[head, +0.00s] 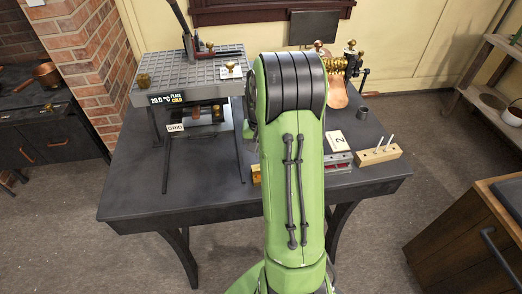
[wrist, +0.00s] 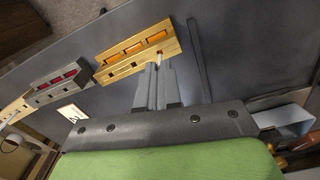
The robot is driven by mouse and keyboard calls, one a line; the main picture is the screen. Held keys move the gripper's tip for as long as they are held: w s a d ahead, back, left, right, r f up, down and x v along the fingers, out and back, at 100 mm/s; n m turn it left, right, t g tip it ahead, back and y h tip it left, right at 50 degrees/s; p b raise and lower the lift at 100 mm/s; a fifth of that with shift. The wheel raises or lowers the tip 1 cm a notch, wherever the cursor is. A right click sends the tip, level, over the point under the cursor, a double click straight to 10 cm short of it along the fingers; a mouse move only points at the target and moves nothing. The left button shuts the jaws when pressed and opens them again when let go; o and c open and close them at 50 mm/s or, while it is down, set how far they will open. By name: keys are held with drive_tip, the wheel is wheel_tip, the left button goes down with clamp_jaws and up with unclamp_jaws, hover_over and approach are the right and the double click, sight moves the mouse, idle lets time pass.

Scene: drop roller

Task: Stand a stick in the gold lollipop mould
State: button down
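The gold lollipop mould (wrist: 112,74) lies on the dark table in the wrist view, with orange showing in its openings. In the head view only a small part of it (head: 256,175) shows left of my arm. My gripper (wrist: 158,72) points at the mould's right end, its two fingers close together. A short pale stick (wrist: 159,56) sticks out between the fingertips, its end at the mould's edge. I cannot tell whether the stick is in a hole. In the head view my arm hides the gripper.
A grey mould (wrist: 45,96) with red inside lies beside the gold one. A wooden block (head: 378,156) with white sticks stands at the table's right. A card marked 2 (head: 336,140) lies behind the grey mould. A grid-topped cold plate (head: 190,75) stands at the back left.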

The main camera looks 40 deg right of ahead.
drive_tip(key=shift+f+b, duration=1.55)
drive_tip(key=shift+f, duration=0.6)
drive_tip(key=c, duration=0.9)
unclamp_jaws()
drive_tip(key=shift+r+p, duration=0.9)
drive_tip(key=shift+r, duration=0.1)
drive_tip(key=shift+r, duration=0.15)
drive_tip(key=shift+r+p, duration=0.85)
drive_tip(key=shift+r, duration=0.1)
drive_tip(key=shift+r+p, duration=0.85)
drive_tip(key=shift+r, duration=0.1)
